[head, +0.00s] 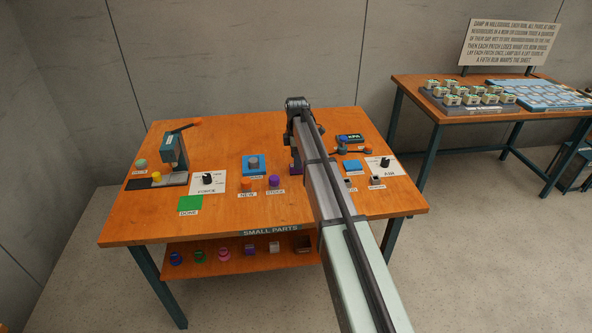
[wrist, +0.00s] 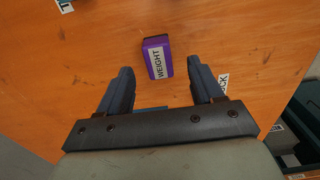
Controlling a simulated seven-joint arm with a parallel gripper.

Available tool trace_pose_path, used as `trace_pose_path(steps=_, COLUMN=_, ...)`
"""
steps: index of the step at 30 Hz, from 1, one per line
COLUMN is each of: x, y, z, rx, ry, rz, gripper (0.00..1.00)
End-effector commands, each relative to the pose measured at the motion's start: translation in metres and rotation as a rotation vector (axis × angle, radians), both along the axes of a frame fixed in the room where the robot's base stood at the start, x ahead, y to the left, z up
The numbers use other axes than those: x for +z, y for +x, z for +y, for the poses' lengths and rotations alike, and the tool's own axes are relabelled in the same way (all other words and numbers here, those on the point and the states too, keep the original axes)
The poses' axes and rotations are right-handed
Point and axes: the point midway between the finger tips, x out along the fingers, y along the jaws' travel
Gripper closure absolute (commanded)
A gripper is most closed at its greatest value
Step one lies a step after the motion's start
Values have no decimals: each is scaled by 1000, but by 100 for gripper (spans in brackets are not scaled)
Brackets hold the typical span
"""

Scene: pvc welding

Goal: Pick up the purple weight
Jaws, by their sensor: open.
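The purple weight (wrist: 166,61) is a small block with a white "WEIGHT" label on its face. In the wrist view it lies on the orange table top, just ahead of and partly between my fingertips, slightly turned. My gripper (wrist: 160,67) is open and empty, with one dark finger on each side of the block and a gap on both sides. In the head view a bit of purple (head: 295,169) shows beneath my arm's end, which hides most of it. I cannot tell how high the fingertips are above the table.
On the orange table (head: 240,130), a blue block with a grey knob (head: 254,164), orange and purple pieces (head: 274,181) and a dial panel (head: 206,182) stand left of my arm. Another dial panel (head: 384,167) and small parts are right. A shelf (head: 240,260) below holds several small parts.

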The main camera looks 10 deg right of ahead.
Motion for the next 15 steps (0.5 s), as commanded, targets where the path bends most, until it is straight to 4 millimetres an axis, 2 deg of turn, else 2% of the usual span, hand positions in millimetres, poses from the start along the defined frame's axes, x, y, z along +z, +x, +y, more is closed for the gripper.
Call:
trace_pose_path(steps=9, x=-40, y=1, z=1, rx=0, ry=0, rz=0, gripper=34)
trace_pose_path(steps=15, x=-44, y=2, z=1, rx=0, ry=0, rz=0, gripper=34)
